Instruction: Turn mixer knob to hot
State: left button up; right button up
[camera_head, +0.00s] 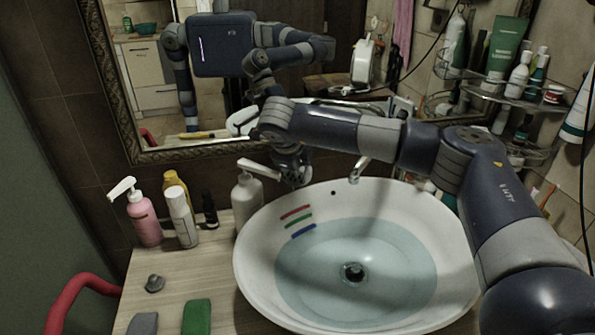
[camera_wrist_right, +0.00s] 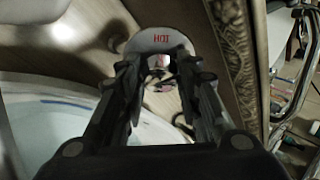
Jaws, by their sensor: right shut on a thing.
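The HOT label (camera_wrist_right: 161,39) shows in red on a white rounded plate (camera_wrist_right: 140,42) just beyond the fingertips in the right wrist view. My right gripper (camera_wrist_right: 160,72) is shut on the mixer knob, of which only a small pale part (camera_wrist_right: 160,60) shows between the fingertips. In the head view my right arm reaches across the basin from the right, and my right gripper (camera_head: 293,172) is at the back left rim. There the gripper hides the knob and label. A metal spout (camera_head: 360,168) sticks out over the back of the basin. My left gripper is not in view.
The white basin (camera_head: 455,265) holds water. Left of it stand a white pump bottle (camera_head: 247,195), a pink pump bottle (camera_head: 144,218) and a white bottle (camera_head: 182,217). A framed mirror (camera_head: 110,70) is close behind the gripper. Corner shelves (camera_head: 505,97) hold toiletries at right.

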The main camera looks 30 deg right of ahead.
dwell(0.3)
jog(key=o, duration=1)
jog(key=shift+o, duration=0.2)
jog(key=shift+r, duration=0.1)
jog(key=v, duration=1.2)
jog(key=shift+s+a, duration=0.1)
